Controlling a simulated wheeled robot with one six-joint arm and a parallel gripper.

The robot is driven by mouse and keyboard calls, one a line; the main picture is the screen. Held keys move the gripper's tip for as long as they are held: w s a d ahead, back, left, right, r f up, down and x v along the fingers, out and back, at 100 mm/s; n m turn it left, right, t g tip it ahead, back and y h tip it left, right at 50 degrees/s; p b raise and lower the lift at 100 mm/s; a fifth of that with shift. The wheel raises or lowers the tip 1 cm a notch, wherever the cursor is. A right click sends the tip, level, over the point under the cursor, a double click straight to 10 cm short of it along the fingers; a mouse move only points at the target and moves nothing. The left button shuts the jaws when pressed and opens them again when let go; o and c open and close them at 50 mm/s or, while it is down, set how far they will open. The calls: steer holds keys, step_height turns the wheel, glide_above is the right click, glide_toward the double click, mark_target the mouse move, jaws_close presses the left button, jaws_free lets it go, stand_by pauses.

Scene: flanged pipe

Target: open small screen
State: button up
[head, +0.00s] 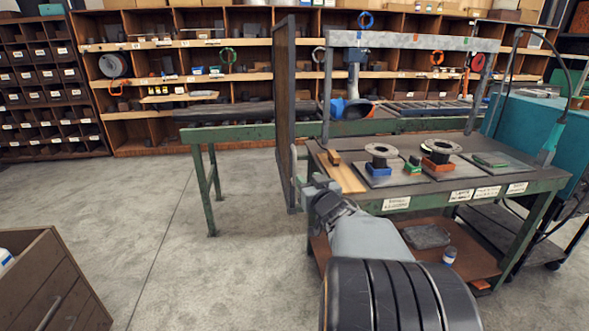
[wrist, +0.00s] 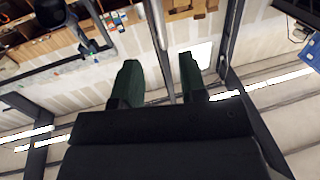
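The small screen (head: 285,110) is a tall, narrow brown panel in a dark frame. It stands upright at the left end of the workbench, seen nearly edge-on in the head view. My gripper (head: 302,182) is at the lower right side of the screen, close to its frame. In the wrist view the two dark green fingers (wrist: 160,78) stand apart with a clear gap. A thin pale upright bar shows between them, and I cannot tell whether it touches either finger. The fingertips are small and partly hidden in the head view.
The workbench (head: 430,200) is just right of my arm and carries two flanged pipe parts (head: 380,153) (head: 440,149). A green roller table (head: 250,131) stands behind the screen. A wooden drawer cabinet (head: 45,285) is at the lower left.

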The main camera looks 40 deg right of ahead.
mark_target(295, 166)
steer(key=x, duration=1.1)
steer(key=shift+s, duration=0.1)
jaws_close()
